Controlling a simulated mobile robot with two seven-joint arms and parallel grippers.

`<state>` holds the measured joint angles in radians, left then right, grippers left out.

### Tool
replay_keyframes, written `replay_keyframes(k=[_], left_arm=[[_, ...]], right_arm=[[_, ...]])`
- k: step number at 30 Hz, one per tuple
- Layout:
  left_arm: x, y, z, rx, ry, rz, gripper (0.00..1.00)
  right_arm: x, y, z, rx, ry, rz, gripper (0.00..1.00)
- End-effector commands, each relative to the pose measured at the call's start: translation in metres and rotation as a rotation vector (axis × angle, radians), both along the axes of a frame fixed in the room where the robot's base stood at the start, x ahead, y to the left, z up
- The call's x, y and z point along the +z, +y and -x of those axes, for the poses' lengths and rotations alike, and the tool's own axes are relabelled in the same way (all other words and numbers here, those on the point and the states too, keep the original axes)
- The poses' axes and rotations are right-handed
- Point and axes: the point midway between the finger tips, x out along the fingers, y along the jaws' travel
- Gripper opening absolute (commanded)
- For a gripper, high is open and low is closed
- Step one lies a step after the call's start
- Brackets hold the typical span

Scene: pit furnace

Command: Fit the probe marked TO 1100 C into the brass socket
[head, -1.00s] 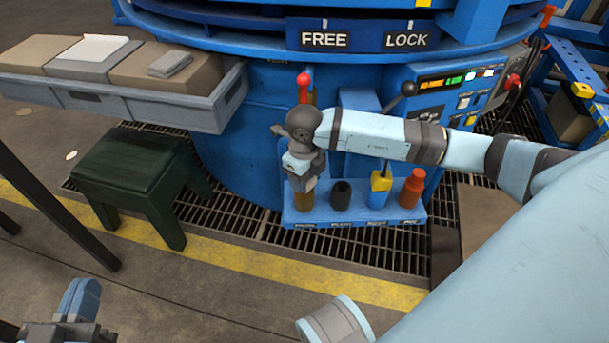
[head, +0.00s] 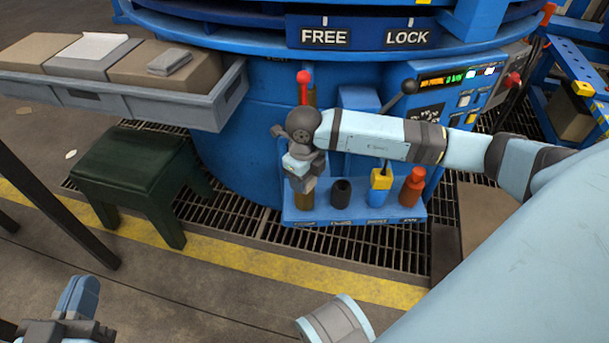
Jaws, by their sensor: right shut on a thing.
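My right gripper (head: 303,185) is at the left end of a blue rack on the furnace front, shut on a brown, brass-coloured piece (head: 304,202) that stands there; the gripper hides its upper part. To its right in the rack stand a black piece (head: 341,193), a blue piece with a yellow top (head: 379,187) and an orange-red piece (head: 412,188). The labels on the rack front are too small to read, so I cannot tell which is the probe marked TO 1100 C or the brass socket. My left gripper (head: 72,322) is at the bottom left, partly cut off.
The blue furnace bears a FREE / LOCK plate (head: 365,37), a red-knobbed lever (head: 303,80), a black-knobbed lever (head: 408,88) and a control panel (head: 465,85). A grey tray with boxes (head: 190,118) is at the left, above a dark green stool (head: 128,165). Floor in front is clear.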

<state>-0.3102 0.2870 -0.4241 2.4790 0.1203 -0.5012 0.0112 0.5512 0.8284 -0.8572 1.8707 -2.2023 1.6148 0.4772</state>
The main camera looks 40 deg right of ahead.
Motion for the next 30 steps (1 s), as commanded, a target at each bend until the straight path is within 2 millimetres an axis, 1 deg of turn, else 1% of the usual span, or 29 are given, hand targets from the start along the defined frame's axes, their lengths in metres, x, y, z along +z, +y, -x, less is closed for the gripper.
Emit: replay_keyframes(k=[3,4,5,15,18,22,30], left_arm=[[-0.004,0.0,0.001,0.0,0.005,0.0,0.0],[-0.004,0.0,0.001,0.0,0.006,0.0,0.0],[-0.004,0.0,0.002,0.0,0.007,0.0,0.0],[-0.004,0.0,0.002,0.001,0.007,-0.003,0.0],[0.007,0.0,0.001,-0.004,0.008,0.005,0.0],[0.012,-0.003,0.002,-0.008,0.042,0.033,0.0],[0.002,-0.009,0.014,-0.005,0.157,0.093,0.0]], right_arm=[[-0.003,0.0,0.0,0.0,0.0,0.0,0.21],[-0.002,0.0,0.0,0.0,0.0,0.0,0.53],[-0.002,0.0,0.0,0.0,0.0,0.0,0.59],[-0.002,0.0,0.0,0.0,0.0,0.0,0.59],[0.009,0.0,0.0,0.0,-0.001,0.0,0.59],[0.02,0.0,0.0,0.0,-0.001,0.0,0.59],[0.042,0.0,0.0,0.0,-0.001,0.0,0.59]])
